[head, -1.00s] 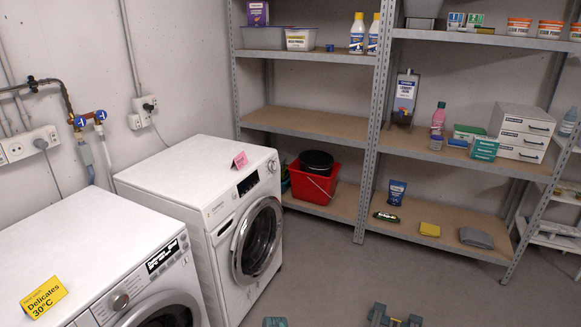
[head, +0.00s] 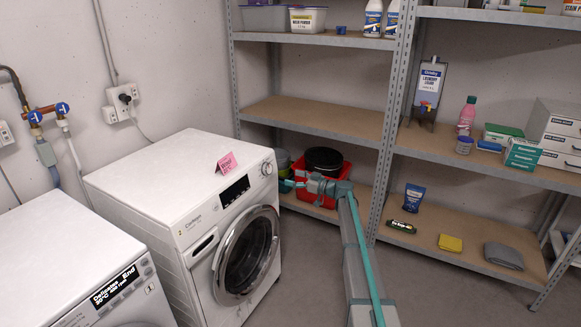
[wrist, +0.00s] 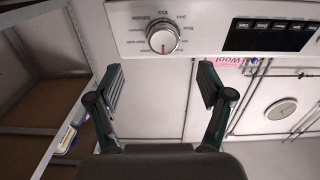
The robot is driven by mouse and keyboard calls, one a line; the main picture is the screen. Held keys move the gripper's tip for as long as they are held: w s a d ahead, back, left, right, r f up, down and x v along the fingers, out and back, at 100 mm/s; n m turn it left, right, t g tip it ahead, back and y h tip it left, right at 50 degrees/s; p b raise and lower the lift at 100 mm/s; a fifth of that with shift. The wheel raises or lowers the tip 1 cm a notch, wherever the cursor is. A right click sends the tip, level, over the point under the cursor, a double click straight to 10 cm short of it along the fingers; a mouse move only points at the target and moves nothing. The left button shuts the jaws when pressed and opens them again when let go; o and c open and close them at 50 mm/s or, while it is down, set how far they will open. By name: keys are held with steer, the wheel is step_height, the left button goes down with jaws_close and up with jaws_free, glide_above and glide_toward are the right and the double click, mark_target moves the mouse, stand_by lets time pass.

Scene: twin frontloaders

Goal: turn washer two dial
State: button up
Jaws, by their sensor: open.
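The far white washer (head: 215,215), with a pink card (head: 228,162) on top, has a round dial (head: 266,168) at the right end of its panel. In the wrist view, upside down, the same dial (wrist: 163,38) is a silver knob with a red mark, ringed by printed labels. My gripper (wrist: 160,82) is open and empty, its two fingers spread to either side below the dial in the picture and apart from it. In the head view my gripper (head: 288,182) is just right of the washer's front, near the dial. Which washer is number two is not readable.
The near washer (head: 70,262) stands at lower left. A dark display (wrist: 272,36) is beside the dial. Floor at the lower middle is clear.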

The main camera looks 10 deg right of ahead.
mark_target(269, 170)
steer(key=w+a, duration=0.2)
steer(key=w+a+n+p, duration=0.1)
steer(key=w+a, duration=0.1)
steer(key=a, duration=0.1)
steer(key=w+a+r+n, duration=0.1)
steer(key=w+a, duration=0.2)
steer(key=shift+a+p, duration=0.25)
steer(key=shift+p, duration=0.1)
steer(key=c, duration=1.2)
steer(key=shift+o, duration=0.2)
steer(key=shift+f+m+t+b, duration=0.2)
steer(key=shift+m+t+b, duration=0.15)
steer(key=shift+b, duration=0.25)
